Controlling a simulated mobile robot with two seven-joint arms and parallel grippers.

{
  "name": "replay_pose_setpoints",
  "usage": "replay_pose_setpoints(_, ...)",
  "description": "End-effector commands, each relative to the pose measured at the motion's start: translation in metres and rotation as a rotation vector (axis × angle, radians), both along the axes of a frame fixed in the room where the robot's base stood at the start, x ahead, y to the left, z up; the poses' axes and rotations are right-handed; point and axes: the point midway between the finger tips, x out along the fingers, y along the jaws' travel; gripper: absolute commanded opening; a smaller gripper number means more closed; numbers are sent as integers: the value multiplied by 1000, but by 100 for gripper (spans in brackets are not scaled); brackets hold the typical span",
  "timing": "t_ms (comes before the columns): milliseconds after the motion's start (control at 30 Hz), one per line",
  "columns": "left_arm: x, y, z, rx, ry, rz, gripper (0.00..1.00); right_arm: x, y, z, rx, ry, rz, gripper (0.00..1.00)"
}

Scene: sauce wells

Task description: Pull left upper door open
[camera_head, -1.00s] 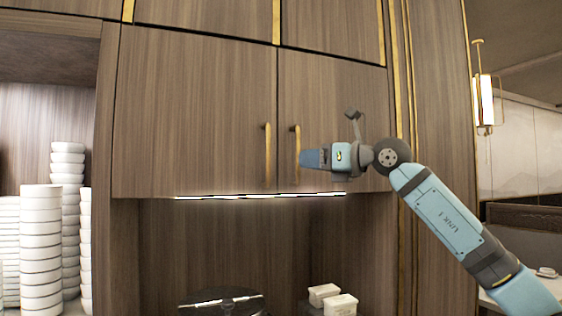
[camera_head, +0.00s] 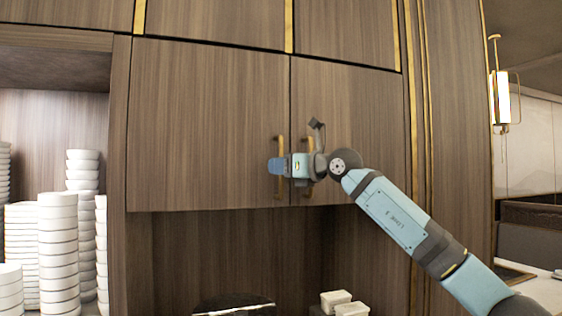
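The left upper door (camera_head: 205,125) is a brown wood panel and is shut flush with the right upper door (camera_head: 350,105). Its gold vertical handle (camera_head: 281,146) is near its right edge, partly hidden by my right gripper (camera_head: 276,166). My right arm comes in from the lower right. The blue fingertips overlap the left door's handle in the picture. Whether they touch it, and whether the fingers are open or shut, I cannot tell. The right door's handle (camera_head: 309,146) is partly hidden behind the gripper body. My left gripper is not in view.
Stacks of white bowls (camera_head: 58,245) stand on the shelf at left. Small white containers (camera_head: 340,303) and a dark round-edged object (camera_head: 232,305) are in the open niche below the doors. A lamp (camera_head: 501,98) hangs at right.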

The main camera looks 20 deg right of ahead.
Motion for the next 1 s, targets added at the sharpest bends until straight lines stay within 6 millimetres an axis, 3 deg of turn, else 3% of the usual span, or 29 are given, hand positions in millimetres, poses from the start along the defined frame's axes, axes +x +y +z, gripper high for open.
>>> replay_pose_setpoints(333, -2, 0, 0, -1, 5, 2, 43, 3, 2, -1, 0, 0, 0, 37)
replay_pose_setpoints(500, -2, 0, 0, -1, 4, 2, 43, 3, 2, -1, 0, 0, 0, 0)
replay_pose_setpoints(767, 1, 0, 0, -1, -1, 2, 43, 2, 2, -1, 0, 0, -2, 0)
replay_pose_setpoints(1000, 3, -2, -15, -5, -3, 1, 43, -11, 3, -5, 0, -1, -33, 0)
